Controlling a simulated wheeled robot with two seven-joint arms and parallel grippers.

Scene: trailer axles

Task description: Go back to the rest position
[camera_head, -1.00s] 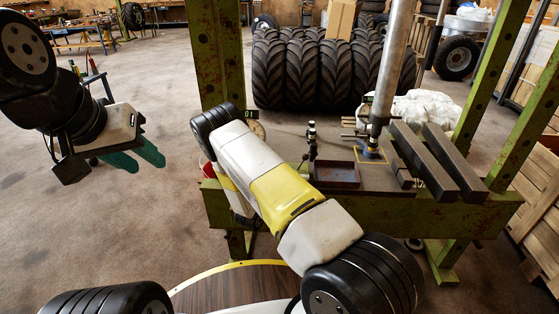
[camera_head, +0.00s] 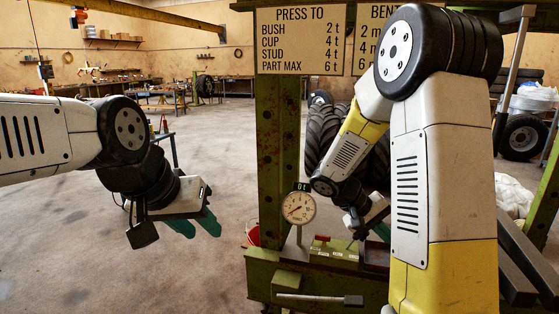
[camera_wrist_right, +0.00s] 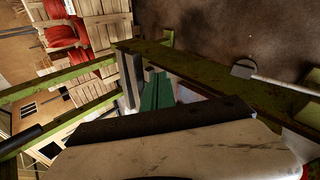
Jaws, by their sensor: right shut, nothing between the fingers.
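My left gripper (camera_head: 199,229) hangs in free air at the left in the head view, over bare floor. Its two teal fingers stand a little apart, with nothing between them. My right arm reaches across the green press frame in the head view. My right gripper (camera_head: 383,231) is low behind that arm, close to the press table, and mostly hidden. In the right wrist view its green fingers (camera_wrist_right: 157,92) are shut together and empty, with the green press beams around them.
The press post (camera_head: 278,150) stands between my arms. A dial gauge (camera_head: 299,207) and a dark red tray (camera_head: 375,257) are on the press table. Dark steel bars (camera_head: 515,262) lie at the right. The concrete floor (camera_head: 150,260) at the left is clear.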

